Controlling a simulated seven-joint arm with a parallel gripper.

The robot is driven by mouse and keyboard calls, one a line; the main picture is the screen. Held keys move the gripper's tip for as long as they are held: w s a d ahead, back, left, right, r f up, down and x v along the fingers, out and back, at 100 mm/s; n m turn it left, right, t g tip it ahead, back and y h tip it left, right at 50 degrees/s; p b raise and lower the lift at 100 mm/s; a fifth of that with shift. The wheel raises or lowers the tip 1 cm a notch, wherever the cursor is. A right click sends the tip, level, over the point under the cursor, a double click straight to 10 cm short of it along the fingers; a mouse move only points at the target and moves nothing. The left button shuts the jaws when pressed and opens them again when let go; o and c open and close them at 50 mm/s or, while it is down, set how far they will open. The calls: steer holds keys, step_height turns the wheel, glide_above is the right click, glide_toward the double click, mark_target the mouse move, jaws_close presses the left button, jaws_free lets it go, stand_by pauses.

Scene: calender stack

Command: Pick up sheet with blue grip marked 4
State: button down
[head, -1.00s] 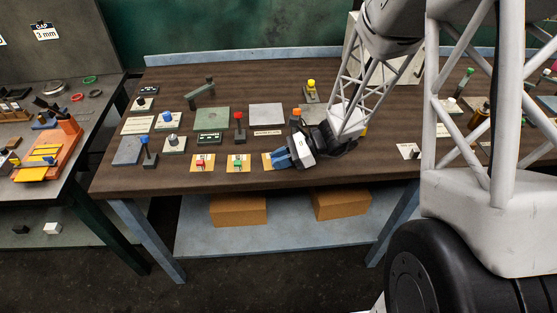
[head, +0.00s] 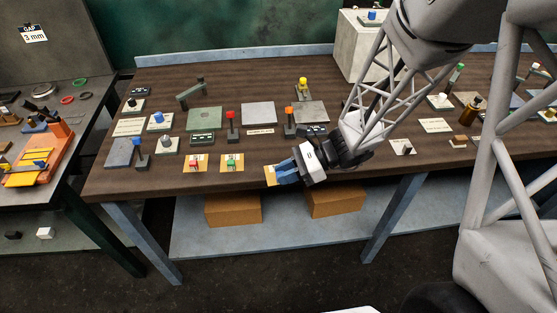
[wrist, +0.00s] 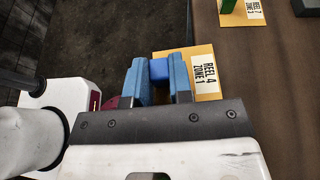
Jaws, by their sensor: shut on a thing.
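The yellow-orange sheet (wrist: 205,52) with a white label reading "REEL 4 ZONE 1" (wrist: 209,75) is at my gripper (wrist: 157,88) in the wrist view. Its blue grip (wrist: 159,69) sits between my two blue fingers, which are shut on it. In the head view, my gripper (head: 287,173) is at the table's front edge and only the left end of the sheet (head: 269,176) shows beside the fingers. The rest is hidden by my gripper. I cannot tell how far the sheet is above the table.
A sheet with a green grip (head: 232,163) and one with a red grip (head: 195,163) lie to the left on the brown table (head: 150,183). Upright posts with red (head: 230,122) and orange (head: 289,122) tops stand behind. Cardboard boxes (head: 233,209) sit on the lower shelf.

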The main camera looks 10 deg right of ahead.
steer(key=s+d, duration=0.1)
steer(key=s, duration=0.5)
steer(key=shift+d+r, duration=0.15)
steer(key=shift+r, duration=0.15)
